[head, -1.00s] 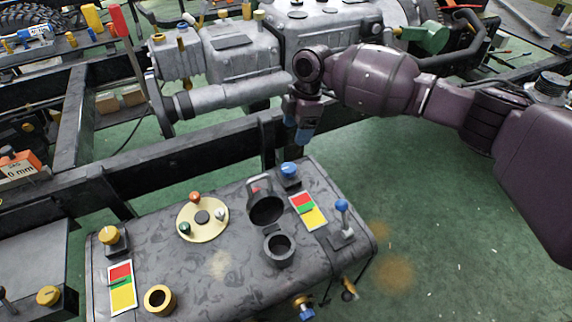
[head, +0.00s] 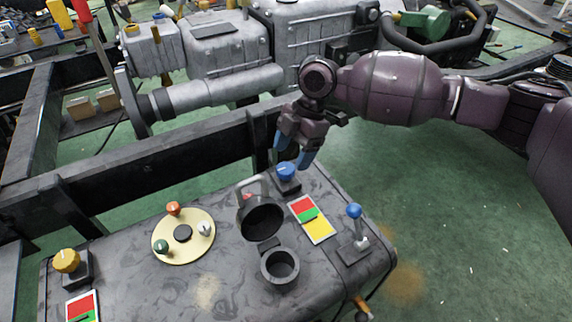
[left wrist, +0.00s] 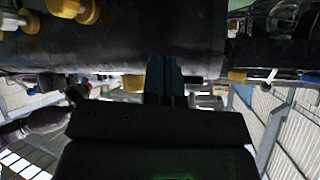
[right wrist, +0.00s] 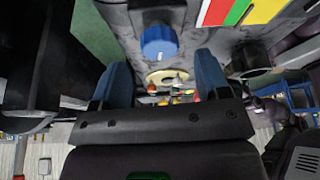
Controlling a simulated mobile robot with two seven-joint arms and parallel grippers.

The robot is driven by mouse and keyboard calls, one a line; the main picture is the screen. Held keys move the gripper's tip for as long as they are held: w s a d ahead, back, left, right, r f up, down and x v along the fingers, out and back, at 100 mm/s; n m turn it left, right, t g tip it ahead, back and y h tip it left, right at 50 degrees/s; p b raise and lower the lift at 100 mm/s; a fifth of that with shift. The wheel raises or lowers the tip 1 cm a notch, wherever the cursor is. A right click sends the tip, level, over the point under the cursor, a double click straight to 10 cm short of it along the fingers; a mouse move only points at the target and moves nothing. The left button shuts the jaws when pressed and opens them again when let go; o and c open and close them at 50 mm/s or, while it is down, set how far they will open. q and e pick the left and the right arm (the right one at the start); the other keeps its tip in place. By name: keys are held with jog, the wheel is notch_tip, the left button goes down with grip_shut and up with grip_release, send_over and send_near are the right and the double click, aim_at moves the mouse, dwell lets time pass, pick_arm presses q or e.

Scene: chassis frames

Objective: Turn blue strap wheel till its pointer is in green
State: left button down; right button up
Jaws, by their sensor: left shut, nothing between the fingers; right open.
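The blue wheel (head: 286,171) is a small knob on a dark block at the back edge of the grey tank. In the right wrist view the blue wheel (right wrist: 159,45) lies ahead, between the lines of the two fingers. A red, green and yellow card (head: 312,218) lies in front of it; I cannot make out clearly where the pointer stands. My right gripper (head: 296,150) is open, its blue fingertips just above and beside the wheel, apparently not gripping it. My left gripper (left wrist: 166,80) is shut and empty; it is outside the head view.
A blue-ball lever (head: 354,212) stands right of the card. An open filler neck (head: 280,265) with a raised cap (head: 260,218) is to the left. A yellow wheel (head: 66,261) stands at the far left. The black frame rail (head: 190,148) runs behind the tank.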

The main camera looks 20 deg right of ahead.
aim_at(286, 167)
jog(key=x, duration=0.2)
jog(key=shift+f+b, duration=0.3)
jog(key=shift+f, duration=0.1)
pick_arm(q)
jog(key=shift+w+a+r+t, duration=0.2)
jog(key=shift+r+t, duration=0.1)
jog(key=shift+t, duration=0.1)
pick_arm(e)
jog(key=shift+s+a+f, duration=0.1)
jog(key=shift+a+f, duration=0.2)
jog(key=shift+f, duration=0.05)
